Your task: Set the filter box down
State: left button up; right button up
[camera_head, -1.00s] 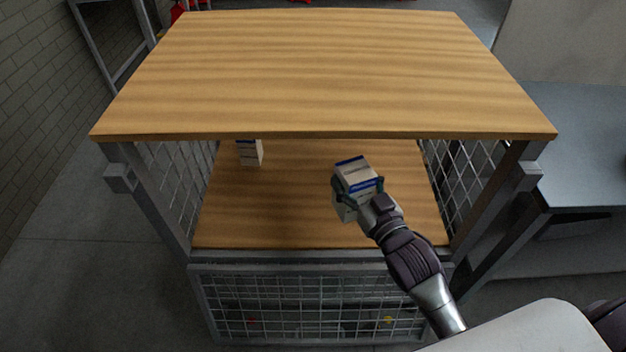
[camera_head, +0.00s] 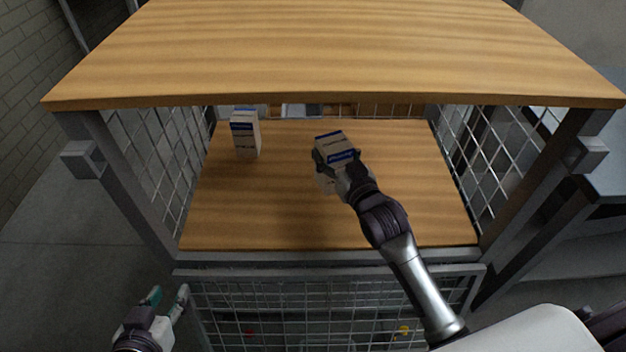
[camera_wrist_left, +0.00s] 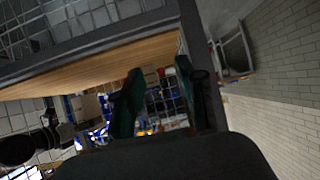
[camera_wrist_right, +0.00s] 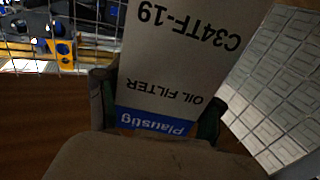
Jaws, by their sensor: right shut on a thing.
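The filter box (camera_head: 334,150), white with a blue band, is in my right gripper (camera_head: 338,166) over the middle of the wooden shelf (camera_head: 285,215). In the right wrist view the box (camera_wrist_right: 185,60) fills the middle, its "OIL FILTER" print upside down, with a finger on each side. I cannot tell whether its bottom touches the shelf. My left gripper (camera_head: 165,305) is open and empty, low in front of the cart at the left. Its two fingers also show apart in the left wrist view (camera_wrist_left: 160,95).
A similar white and blue box (camera_head: 245,135) stands upright on the shelf at the back left. A wooden top board (camera_head: 330,50) overhangs the shelf. Wire mesh sides (camera_head: 160,160) and posts bound it. The shelf's right and front areas are clear.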

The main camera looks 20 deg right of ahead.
pick_arm(q)
jog(key=w+d+r+t+h+b, duration=0.1)
jog(key=r+t, duration=0.4)
jog(key=r, duration=0.2)
jog(key=w+d+r+t+h+b, duration=0.2)
jog(key=r+t, duration=0.2)
jog(key=r, duration=0.3)
jog(key=shift+w+r+t, duration=0.15)
jog(key=shift+t, duration=0.25)
pick_arm(e)
jog(key=a+f, duration=0.4)
jog(key=f, duration=0.2)
jog(key=shift+w+a+f, duration=0.2)
jog(key=shift+a+f, duration=0.15)
jog(key=shift+a, duration=0.05)
jog(key=shift+f, duration=0.1)
jog(key=o, duration=1.6)
jog(key=shift+c, duration=0.2)
jog(key=shift+s, duration=0.1)
